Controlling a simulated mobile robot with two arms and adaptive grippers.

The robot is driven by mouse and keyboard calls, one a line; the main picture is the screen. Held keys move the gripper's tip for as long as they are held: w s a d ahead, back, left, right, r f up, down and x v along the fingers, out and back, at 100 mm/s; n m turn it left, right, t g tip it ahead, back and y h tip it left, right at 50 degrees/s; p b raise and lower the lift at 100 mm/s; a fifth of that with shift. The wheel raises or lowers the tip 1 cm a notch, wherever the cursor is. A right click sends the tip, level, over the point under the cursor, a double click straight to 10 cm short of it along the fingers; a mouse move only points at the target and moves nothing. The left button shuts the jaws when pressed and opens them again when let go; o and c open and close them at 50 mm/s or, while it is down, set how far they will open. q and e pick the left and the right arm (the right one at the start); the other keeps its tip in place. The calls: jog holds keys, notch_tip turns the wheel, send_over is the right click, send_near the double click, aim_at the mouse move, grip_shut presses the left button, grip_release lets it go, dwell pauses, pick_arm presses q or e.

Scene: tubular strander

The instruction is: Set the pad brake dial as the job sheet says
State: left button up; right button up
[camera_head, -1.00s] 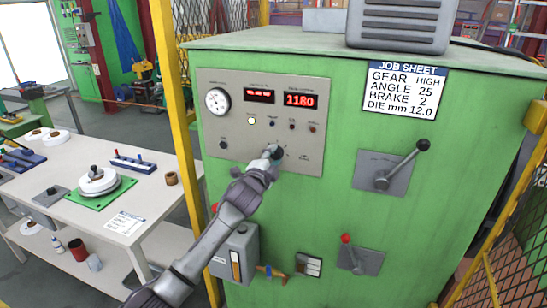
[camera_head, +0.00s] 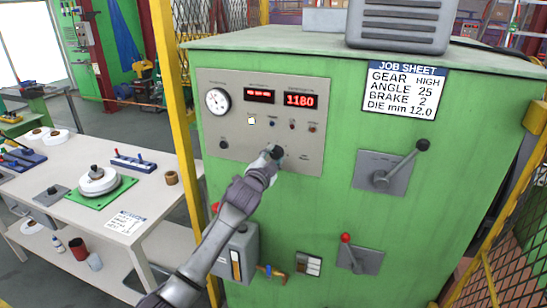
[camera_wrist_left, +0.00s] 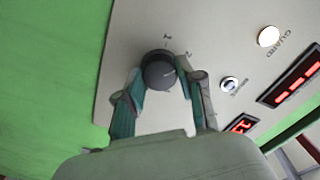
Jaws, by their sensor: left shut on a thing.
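The pad brake dial (camera_wrist_left: 160,70) is a dark round knob on the grey control panel (camera_head: 240,150), seen close in the left wrist view. Marks 1 and 2 show beside it. A pale line on its face points roughly toward the 2; the exact setting is hard to read. My left gripper (camera_wrist_left: 160,76) is shut on the dial, one finger on each side. In the head view my left gripper (camera_head: 274,153) hides most of the dial. The job sheet (camera_head: 403,91) reads gear HIGH, angle 25, brake 2, die 12.0 mm. My right gripper is out of view.
The panel has a gauge (camera_head: 217,100), red displays (camera_head: 300,100) and small lamps. A black-knobbed lever (camera_head: 390,172) and a red-knobbed lever (camera_head: 358,257) stick out on the right. A yellow post (camera_head: 176,100) and a bench (camera_head: 145,205) stand on the left.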

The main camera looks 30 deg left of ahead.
pick_arm(q)
jog(key=o, duration=1.1)
jog(key=shift+o, duration=0.2)
jog(key=v, duration=1.2)
jog(key=shift+a+f, duration=0.1)
jog(key=shift+f, duration=0.05)
